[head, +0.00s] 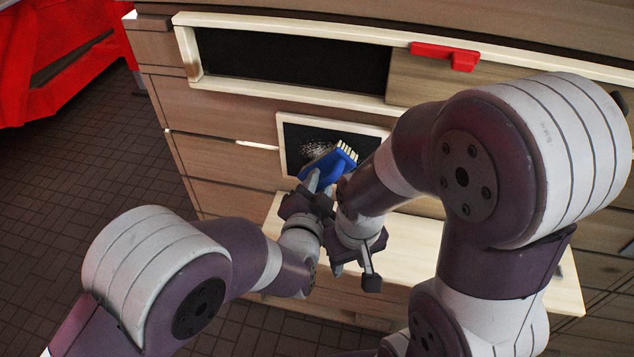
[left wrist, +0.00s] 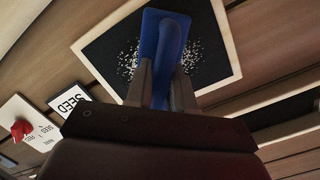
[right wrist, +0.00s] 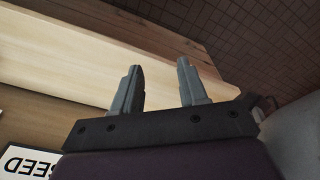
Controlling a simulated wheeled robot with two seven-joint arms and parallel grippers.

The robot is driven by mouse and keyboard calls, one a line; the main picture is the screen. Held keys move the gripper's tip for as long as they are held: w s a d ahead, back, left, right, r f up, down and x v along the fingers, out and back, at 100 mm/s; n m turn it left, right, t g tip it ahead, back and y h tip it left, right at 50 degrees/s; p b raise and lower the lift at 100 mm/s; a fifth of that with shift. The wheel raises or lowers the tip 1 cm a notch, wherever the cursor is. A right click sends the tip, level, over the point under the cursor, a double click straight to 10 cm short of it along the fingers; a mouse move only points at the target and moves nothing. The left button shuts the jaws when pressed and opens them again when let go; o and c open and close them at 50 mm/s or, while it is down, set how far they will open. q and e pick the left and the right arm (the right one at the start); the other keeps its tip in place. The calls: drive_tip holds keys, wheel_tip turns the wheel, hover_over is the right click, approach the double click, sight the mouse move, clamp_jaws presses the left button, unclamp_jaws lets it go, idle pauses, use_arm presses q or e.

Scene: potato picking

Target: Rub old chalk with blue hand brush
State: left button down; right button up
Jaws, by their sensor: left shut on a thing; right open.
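My left gripper (head: 316,186) is shut on the handle of a blue hand brush (head: 333,162) with pale bristles. The brush is in front of a small dark framed chalkboard (head: 357,139), which carries a speckled whitish chalk patch (head: 315,148). In the left wrist view the brush (left wrist: 163,45) covers the middle of the board (left wrist: 105,52), with chalk specks on both sides of it. I cannot tell whether the bristles touch the board. My right gripper (right wrist: 160,84) is open and empty, over a pale wooden ledge.
A larger dark framed panel (head: 290,59) is above the small board, with a red piece (head: 445,55) at its right. The pale ledge (head: 268,232) juts out below. A "SEED" label (left wrist: 70,100) shows in the left wrist view. My two arms are close together.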

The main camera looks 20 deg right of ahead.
use_arm(q)
drive_tip(key=shift+s+d+r+m+g+h, duration=0.25)
drive_tip(key=shift+s+d+r+h, duration=0.15)
drive_tip(key=shift+s+d+h, duration=0.15)
drive_tip(key=shift+s+d+r+m+g+h, duration=0.25)
drive_tip(key=shift+s+d+r+h, duration=0.1)
drive_tip(key=shift+s+d+h, duration=0.15)
drive_tip(key=a, duration=0.1)
drive_tip(key=w+a, duration=0.1)
drive_tip(key=a, duration=0.1)
drive_tip(key=shift+w+a, duration=0.15)
drive_tip(key=shift+w, duration=0.2)
drive_tip(key=shift+w+a+f+y, duration=0.15)
drive_tip(key=shift+a+f+y, duration=0.1)
drive_tip(key=shift+a+f, duration=0.1)
drive_tip(key=w+a, duration=0.2)
drive_tip(key=a, duration=0.1)
drive_tip(key=shift+a+b, duration=0.15)
drive_tip(key=shift+b, duration=0.25)
use_arm(e)
drive_tip(key=shift+w+a+f, duration=0.2)
drive_tip(key=shift+w+a, duration=0.1)
drive_tip(key=shift+w, duration=0.35)
use_arm(q)
drive_tip(key=v, duration=0.6)
drive_tip(key=shift+s+f, duration=0.15)
drive_tip(key=shift+f, duration=0.3)
use_arm(e)
drive_tip(key=shift+r, duration=0.25)
